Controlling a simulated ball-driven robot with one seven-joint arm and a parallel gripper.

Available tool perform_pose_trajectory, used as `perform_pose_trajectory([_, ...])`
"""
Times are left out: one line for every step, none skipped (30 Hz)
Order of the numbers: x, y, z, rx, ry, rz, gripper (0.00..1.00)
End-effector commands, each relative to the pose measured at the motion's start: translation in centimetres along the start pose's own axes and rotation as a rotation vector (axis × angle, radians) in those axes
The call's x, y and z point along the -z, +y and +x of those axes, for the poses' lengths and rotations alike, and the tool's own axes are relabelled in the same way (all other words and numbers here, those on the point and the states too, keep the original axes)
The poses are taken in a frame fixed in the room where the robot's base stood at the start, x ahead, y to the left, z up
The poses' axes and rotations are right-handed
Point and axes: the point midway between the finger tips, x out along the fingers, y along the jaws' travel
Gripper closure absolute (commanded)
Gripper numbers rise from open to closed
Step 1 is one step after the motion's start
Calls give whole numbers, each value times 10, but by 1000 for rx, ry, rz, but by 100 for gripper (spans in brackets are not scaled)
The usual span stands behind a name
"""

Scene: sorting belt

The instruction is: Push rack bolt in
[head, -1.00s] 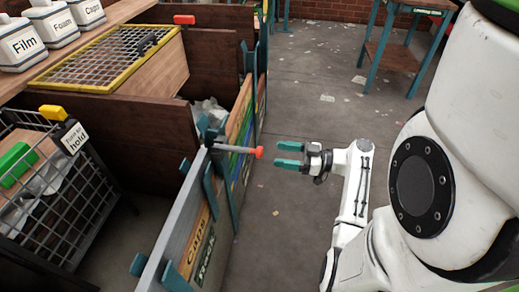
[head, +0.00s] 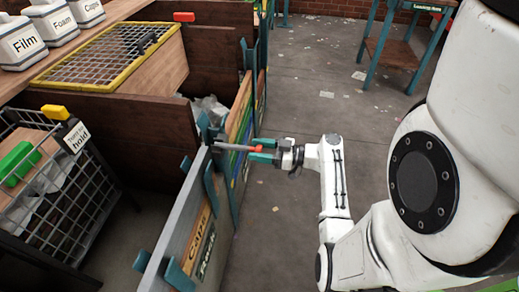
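The rack bolt is a thin grey rod (head: 232,147) with a red-orange tip (head: 257,149). It sticks out sideways, to the right, from the top of the grey rack panel edge near a dark bracket. My gripper (head: 264,150) has teal fingers and is at the bolt's outer end, with the red tip at or between the fingertips. The fingers look spread apart, one above and one below the tip. I cannot tell whether they touch it.
A wire cage with a yellow handle (head: 55,112) and a "hold" label stands at left. Labelled white tubs (head: 47,20) sit on the wooden bench. A yellow-framed mesh (head: 105,55) covers a box. The concrete floor (head: 310,85) to the right is open, with a small table (head: 395,50) beyond.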

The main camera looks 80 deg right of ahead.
Motion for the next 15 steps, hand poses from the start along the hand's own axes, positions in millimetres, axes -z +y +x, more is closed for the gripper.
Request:
perform_pose_trajectory([0,0,0,0,0,0,53])
perform_pose_trajectory([0,0,0,0,0,0,56])
perform_pose_trajectory([0,0,0,0,0,0,60])
perform_pose_trajectory([0,0,0,0,0,0,63])
perform_pose_trajectory([0,0,0,0,0,0,66])
perform_pose_trajectory([0,0,0,0,0,0,69])
perform_pose_trajectory([0,0,0,0,0,0,72])
perform_pose_trajectory([0,0,0,0,0,0,75])
perform_pose_trajectory([0,0,0,0,0,0,79])
perform_pose_trajectory([0,0,0,0,0,0,82])
perform_pose_trajectory([0,0,0,0,0,0,85])
perform_pose_trajectory([0,0,0,0,0,0,89])
perform_pose_trajectory([0,0,0,0,0,0,91])
perform_pose_trajectory([0,0,0,0,0,0,94])
perform_pose_trajectory([0,0,0,0,0,0,98])
